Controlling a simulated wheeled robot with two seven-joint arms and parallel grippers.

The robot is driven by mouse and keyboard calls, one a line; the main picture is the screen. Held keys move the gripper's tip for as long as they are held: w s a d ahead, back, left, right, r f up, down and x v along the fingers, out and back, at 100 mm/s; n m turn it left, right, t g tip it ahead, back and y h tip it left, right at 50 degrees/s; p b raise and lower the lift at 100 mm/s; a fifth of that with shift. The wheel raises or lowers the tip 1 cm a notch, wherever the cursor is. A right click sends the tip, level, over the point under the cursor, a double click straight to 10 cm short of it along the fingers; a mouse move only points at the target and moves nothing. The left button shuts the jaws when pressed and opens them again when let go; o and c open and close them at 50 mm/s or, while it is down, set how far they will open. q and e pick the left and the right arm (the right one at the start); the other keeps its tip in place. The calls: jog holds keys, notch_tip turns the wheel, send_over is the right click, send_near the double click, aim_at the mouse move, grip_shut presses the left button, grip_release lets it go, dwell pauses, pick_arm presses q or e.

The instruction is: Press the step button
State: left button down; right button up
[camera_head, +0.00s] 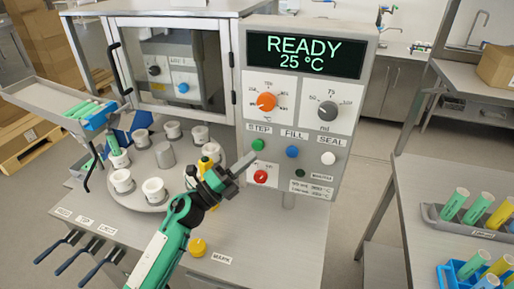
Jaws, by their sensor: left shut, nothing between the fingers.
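The green step button (258,144) is on the machine's front panel (345,110), under the "STEP" label. My left gripper (248,160) is shut and empty, its fingers pointing toward the panel. In the picture its tips are just below and left of the green button; I cannot tell how far they are from the panel in depth. The button is fully visible. The display (305,56) reads "READY 25 °C". My right gripper is out of view.
A blue fill button (292,152), a white seal button (328,158) and a red button (261,177) are close by. An orange knob (266,102) and a grey knob (327,111) are above. A turntable (152,205) with several white cups stands left.

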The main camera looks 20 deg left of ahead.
aim_at(261, 145)
pick_arm(q)
jog(key=shift+w, duration=0.7)
jog(key=shift+w, duration=0.15)
dwell(1.5)
jog(key=shift+w, duration=0.3)
jog(key=shift+w, duration=0.5)
dwell(0.7)
dwell(0.3)
jog(key=shift+s, duration=1)
jog(key=shift+s+a, duration=0.1)
jog(key=shift+s, duration=2.4)
